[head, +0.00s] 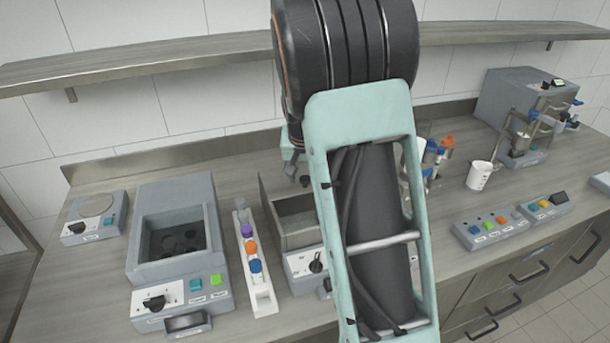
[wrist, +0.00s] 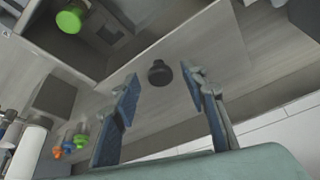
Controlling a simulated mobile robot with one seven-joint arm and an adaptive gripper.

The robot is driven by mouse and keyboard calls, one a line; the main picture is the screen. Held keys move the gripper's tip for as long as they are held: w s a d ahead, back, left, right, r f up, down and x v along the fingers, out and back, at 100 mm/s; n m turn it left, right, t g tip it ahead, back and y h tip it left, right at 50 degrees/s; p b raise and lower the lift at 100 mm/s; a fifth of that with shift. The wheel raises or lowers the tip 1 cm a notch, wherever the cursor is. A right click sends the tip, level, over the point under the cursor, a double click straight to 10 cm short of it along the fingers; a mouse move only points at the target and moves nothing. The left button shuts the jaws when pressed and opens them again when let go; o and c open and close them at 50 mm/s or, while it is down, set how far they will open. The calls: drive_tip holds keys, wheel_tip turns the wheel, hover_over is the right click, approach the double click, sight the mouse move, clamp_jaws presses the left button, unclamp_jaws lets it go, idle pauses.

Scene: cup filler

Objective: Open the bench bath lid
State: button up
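The bench bath (head: 302,238) is a grey box with a white control panel, left of my arm in the head view. Its inside shows, so it is at least partly uncovered. A thin grey panel (head: 268,212), which looks like the raised lid, stands along its left side. My gripper (wrist: 165,105) is open in the wrist view. A round black knob (wrist: 160,73) shows between and beyond the fingertips, apart from both fingers. In the head view my arm hides much of the gripper and the bath's right side; contact there is unclear.
A larger open bath (head: 172,290) and a white rack (head: 262,293) with colored caps stand to the left. A beaker (head: 479,176), button boxes (head: 489,229) and a grey machine (head: 515,105) stand to the right. A shelf (head: 160,62) runs above the bench.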

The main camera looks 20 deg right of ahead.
drive_tip(key=v, duration=1.2)
